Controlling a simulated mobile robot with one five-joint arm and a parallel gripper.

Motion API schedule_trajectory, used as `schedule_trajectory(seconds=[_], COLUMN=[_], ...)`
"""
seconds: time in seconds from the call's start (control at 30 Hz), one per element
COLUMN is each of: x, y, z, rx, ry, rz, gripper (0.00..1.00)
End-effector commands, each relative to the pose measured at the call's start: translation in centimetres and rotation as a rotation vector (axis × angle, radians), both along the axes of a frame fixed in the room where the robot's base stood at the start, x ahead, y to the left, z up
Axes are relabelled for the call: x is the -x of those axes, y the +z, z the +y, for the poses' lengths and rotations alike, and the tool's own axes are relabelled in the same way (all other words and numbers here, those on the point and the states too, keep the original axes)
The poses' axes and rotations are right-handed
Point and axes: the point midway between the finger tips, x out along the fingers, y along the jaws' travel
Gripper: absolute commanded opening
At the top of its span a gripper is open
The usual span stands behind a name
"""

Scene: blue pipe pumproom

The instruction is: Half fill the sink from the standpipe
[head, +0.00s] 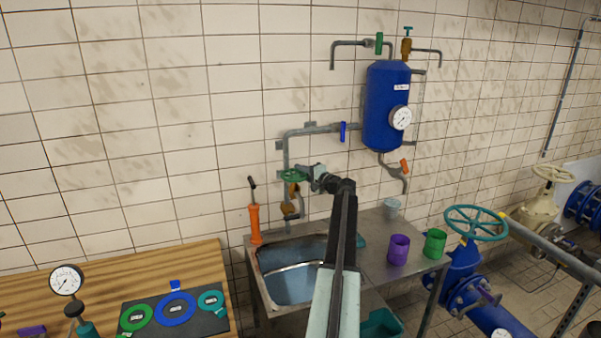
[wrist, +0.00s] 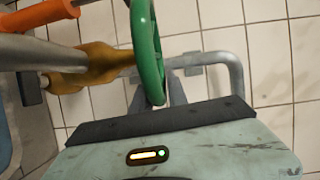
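The steel sink (head: 254,273) is at the lower middle of the head view, partly hidden by my arm. Its inside looks bluish; I cannot tell whether that is water. The standpipe (head: 286,150) is a grey pipe on the tiled wall behind it, with a green handwheel (head: 293,175) and a brass valve body (head: 291,190) above the sink. In the wrist view the green handwheel (wrist: 149,45) stands edge-on beside the brass body (wrist: 95,69). My gripper (wrist: 160,88) has its grey fingers around the wheel's rim; whether they grip it is unclear.
An orange hand pump (head: 254,224) stands at the sink's left back corner. A blue tank (head: 386,105) hangs at the right. Purple (head: 398,250) and green (head: 435,244) cups stand on the drainboard. A wooden bench (head: 110,270) lies left of the sink.

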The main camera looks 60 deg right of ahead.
Motion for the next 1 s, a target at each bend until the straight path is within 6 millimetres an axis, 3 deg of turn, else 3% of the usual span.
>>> schedule_trajectory(seconds=[0.43, 0.57, 0.8, 1.0], x=[0.4, 2.0, 6.6, 7.5], y=[0.1, 0.1, 0.3, 0.3], z=[0.2, 0.7, 1.7, 1.9], rx=[-0.002, -0.002, -0.001, -0.002], ry=[-0.002, -0.001, -0.002, 0.001], rz=[-0.004, -0.004, -0.002, -0.002], gripper=[0.34, 0.34, 0.34, 0.34])
